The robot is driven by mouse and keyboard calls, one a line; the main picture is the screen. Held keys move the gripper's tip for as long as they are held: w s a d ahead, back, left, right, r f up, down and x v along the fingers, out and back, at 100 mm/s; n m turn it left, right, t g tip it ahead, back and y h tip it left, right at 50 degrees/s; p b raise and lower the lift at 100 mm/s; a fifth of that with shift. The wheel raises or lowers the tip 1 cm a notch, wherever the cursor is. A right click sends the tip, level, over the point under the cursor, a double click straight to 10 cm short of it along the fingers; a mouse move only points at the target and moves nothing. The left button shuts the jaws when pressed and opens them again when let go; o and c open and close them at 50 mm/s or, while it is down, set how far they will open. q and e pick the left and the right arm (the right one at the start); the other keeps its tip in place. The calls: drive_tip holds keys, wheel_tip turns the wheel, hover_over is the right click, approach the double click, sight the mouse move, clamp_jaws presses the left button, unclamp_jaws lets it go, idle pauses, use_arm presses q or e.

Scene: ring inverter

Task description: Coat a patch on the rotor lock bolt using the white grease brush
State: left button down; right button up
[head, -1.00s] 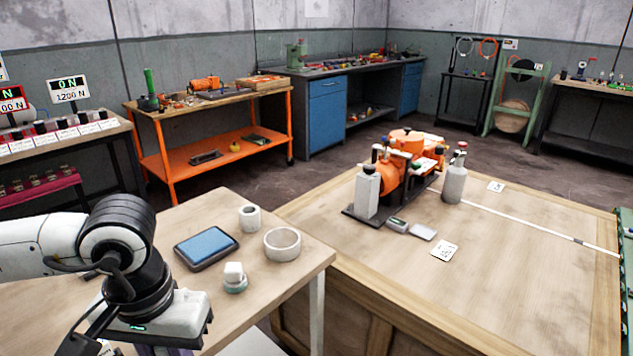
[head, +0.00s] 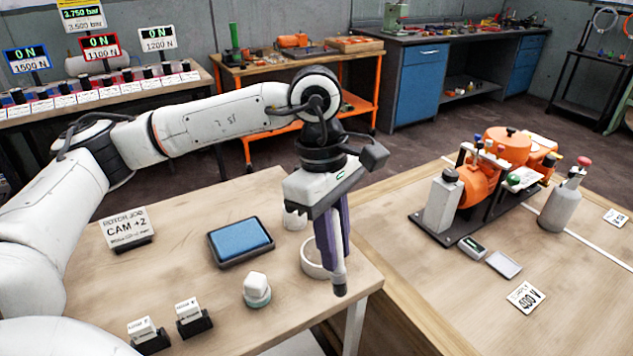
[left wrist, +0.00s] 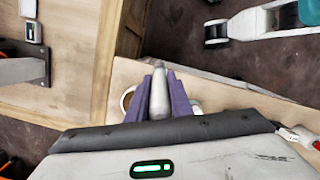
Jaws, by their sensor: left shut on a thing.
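My left gripper (head: 338,285) points down above the front right part of the near table. In the left wrist view its purple fingers (left wrist: 164,80) are shut on a slim pale grey-white tool (left wrist: 159,98) with a narrowing tip. It may be the white grease brush; no bristles can be made out. I cannot tell which part is the rotor lock bolt. My right gripper is not in view.
On the near table are a blue pad in a dark tray (head: 241,241), a white ring (head: 313,262) partly behind the fingers, a small lidded jar (head: 257,288), and a card (head: 126,228). A grey bottle (head: 560,203) stands beside the machine.

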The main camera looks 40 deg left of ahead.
use_arm(q)
drive_tip(key=w+a+r+n+t+y+p, duration=0.1)
drive_tip(key=w+a+r+n+t, duration=0.15)
drive_tip(key=n, duration=0.75)
drive_tip(key=w+a+r+n+t+y, duration=0.15)
drive_tip(key=a+r+n, duration=0.25)
drive_tip(key=n, duration=0.6)
wheel_tip(320, 180, down, 6)
drive_tip(key=b, duration=0.3)
drive_tip(key=shift+s+a+f+b, duration=0.15)
drive_tip(key=shift+f+b, duration=0.05)
drive_tip(key=shift+b, duration=0.2)
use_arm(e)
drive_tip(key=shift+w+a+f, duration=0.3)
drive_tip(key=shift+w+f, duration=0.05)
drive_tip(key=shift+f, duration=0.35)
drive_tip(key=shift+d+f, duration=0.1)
use_arm(q)
drive_tip(key=shift+f+b, duration=0.7)
drive_tip(key=shift+b, duration=0.15)
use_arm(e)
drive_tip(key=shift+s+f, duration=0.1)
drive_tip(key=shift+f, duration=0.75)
use_arm(q)
drive_tip(key=shift+r, duration=0.1)
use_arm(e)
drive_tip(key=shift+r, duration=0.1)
